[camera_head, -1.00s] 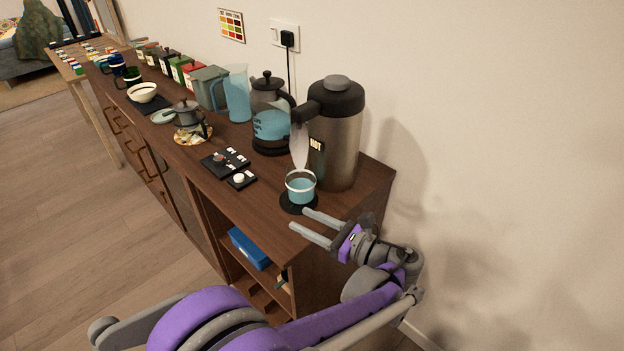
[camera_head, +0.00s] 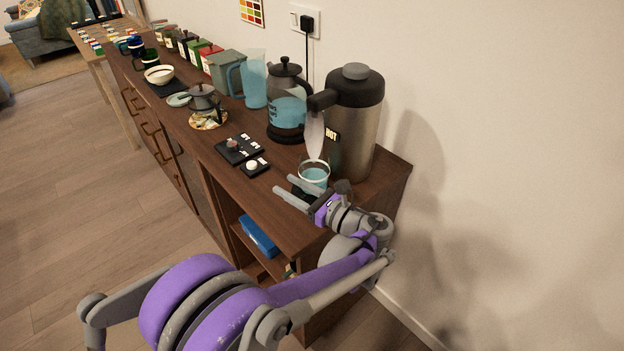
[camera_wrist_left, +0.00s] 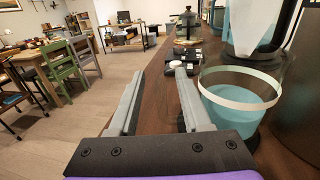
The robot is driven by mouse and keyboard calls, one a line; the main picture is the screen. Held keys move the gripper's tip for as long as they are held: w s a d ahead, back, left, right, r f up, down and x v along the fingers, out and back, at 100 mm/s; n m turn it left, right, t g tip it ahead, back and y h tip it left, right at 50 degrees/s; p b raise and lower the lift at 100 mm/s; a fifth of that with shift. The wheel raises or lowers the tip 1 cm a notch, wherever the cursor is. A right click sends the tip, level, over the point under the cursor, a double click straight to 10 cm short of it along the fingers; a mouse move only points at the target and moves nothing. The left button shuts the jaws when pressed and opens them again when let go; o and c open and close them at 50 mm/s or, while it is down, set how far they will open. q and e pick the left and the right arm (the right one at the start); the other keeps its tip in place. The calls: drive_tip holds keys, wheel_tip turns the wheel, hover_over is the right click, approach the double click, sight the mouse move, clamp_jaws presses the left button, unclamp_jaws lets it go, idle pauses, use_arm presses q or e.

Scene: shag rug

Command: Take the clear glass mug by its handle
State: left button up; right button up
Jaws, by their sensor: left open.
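A clear glass vessel with a white rim and pale blue contents, which looks like the glass mug (camera_head: 314,175), stands on a dark round coaster at the cabinet's near end, under the spout of the steel dispenser. I cannot make out its handle. My right gripper is not in view.
The dispenser (camera_head: 356,125) and a glass press pot (camera_head: 286,105) stand close behind the mug. Black control pads (camera_head: 240,149) lie to its left on the wooden cabinet top (camera_head: 205,155). A blue pitcher (camera_head: 255,80) and several canisters line the back. The wall is behind.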

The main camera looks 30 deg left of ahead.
use_arm(q)
drive_tip(key=shift+w+a, duration=0.15)
drive_tip(key=shift+a, duration=0.3)
clamp_jaws()
idle(1.1)
